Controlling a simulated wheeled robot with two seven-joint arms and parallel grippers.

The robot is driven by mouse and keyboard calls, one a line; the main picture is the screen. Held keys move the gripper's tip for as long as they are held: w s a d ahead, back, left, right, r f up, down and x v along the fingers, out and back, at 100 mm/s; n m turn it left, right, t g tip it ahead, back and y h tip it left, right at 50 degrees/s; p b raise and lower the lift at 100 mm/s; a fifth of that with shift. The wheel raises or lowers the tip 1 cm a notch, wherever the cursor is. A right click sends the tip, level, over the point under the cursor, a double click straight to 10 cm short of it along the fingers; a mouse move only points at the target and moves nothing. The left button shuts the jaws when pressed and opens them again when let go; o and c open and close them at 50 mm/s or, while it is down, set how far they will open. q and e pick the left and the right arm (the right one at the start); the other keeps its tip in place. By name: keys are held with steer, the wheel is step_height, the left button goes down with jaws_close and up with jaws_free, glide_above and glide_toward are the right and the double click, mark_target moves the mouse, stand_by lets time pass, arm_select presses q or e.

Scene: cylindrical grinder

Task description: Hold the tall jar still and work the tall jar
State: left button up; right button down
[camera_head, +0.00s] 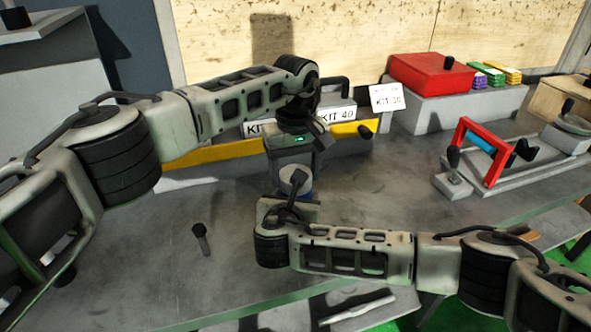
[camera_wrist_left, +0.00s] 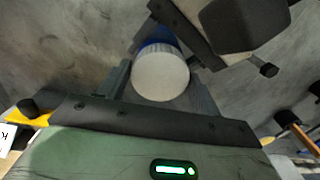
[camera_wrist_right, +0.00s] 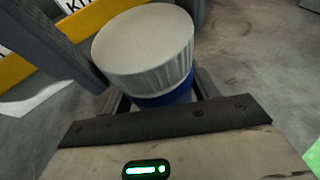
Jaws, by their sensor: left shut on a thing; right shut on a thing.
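The tall jar has a white ribbed lid and a blue body. In the left wrist view its lid (camera_wrist_left: 160,76) faces the camera between the fingers, with blue behind it. In the right wrist view the lid (camera_wrist_right: 145,42) sits above the blue body (camera_wrist_right: 165,97). In the head view the jar is mostly hidden; a little blue (camera_head: 304,194) shows. My left gripper (camera_head: 292,165) comes down from above, shut on the jar around its lid end. My right gripper (camera_head: 292,195) is shut on the jar from the near side, lower down. The exact finger contacts are hidden.
A dark-headed peg (camera_head: 201,240) lies on the grey bench, left of the jar. A yellow rail (camera_head: 215,153) with KIT labels runs behind. A red box (camera_head: 431,75) and a red-framed fixture (camera_head: 482,150) stand to the right. A light tool (camera_head: 357,310) lies near the front.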

arm_select(q)
steer(key=n, duration=0.3)
steer(key=o, duration=1.1)
arm_select(e)
steer(key=shift+d, duration=0.1)
arm_select(q)
steer(key=shift+r, duration=0.5)
arm_select(e)
steer(key=shift+w+d, duration=0.1)
arm_select(q)
step_height(320, 180, up, 4)
steer(key=shift+f, duration=0.1)
steer(key=shift+c, duration=0.6)
steer(key=r, duration=0.1)
steer(key=r+n, duration=0.1)
steer(key=r, duration=0.1)
steer(key=shift+d+r, duration=0.2)
steer(key=shift+r, duration=0.05)
steer(key=shift+n, duration=0.3)
steer(key=shift+f, duration=3.9)
arm_select(e)
steer(key=shift+a, duration=0.2)
